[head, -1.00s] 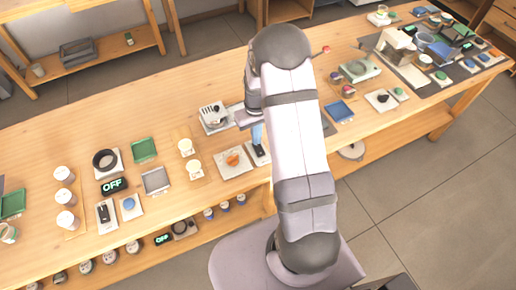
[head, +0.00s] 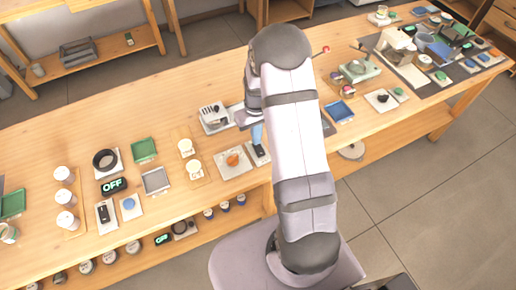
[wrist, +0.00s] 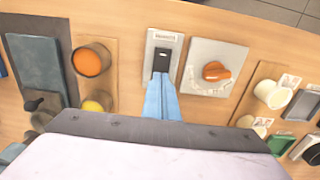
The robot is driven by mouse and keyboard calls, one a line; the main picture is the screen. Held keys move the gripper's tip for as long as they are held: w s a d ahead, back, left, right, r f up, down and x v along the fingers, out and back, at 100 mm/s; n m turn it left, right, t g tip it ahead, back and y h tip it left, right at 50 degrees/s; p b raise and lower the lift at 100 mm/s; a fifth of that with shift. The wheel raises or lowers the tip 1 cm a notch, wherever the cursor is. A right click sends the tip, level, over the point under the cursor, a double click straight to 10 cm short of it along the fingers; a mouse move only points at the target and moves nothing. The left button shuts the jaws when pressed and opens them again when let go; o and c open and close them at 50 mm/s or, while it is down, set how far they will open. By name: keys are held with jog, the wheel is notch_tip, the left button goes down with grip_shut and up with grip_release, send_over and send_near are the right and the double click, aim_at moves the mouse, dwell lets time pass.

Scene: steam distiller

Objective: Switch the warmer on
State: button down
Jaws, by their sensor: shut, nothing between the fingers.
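A black rocker switch (wrist: 161,60) sits on a pale plate with a small label above it; I cannot read the label. My gripper (wrist: 161,78) has blue fingers, shut together and empty, with their tips at the switch's near end. I cannot tell whether they touch it. In the head view the gripper (head: 257,140) is partly hidden by my arm, and the switch plate (head: 262,159) shows just below it. A second black switch (head: 103,212) stands at the left, near a display (head: 113,186) reading OFF. I cannot tell which device is the warmer.
An orange knob (wrist: 216,71) on a white plate stands right beside the switch plate in the wrist view. Orange and yellow round pieces (wrist: 92,60) stand at its left. A green tray (head: 143,150) and white cups (head: 65,197) are farther left in the head view.

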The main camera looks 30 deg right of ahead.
jog(key=shift+f+b, duration=0.55)
jog(key=shift+f, duration=0.25)
dwell(0.9)
notch_tip(320, 180, up, 7)
jog(key=p, duration=0.5)
jog(key=shift+p, duration=0.3)
dwell(0.7)
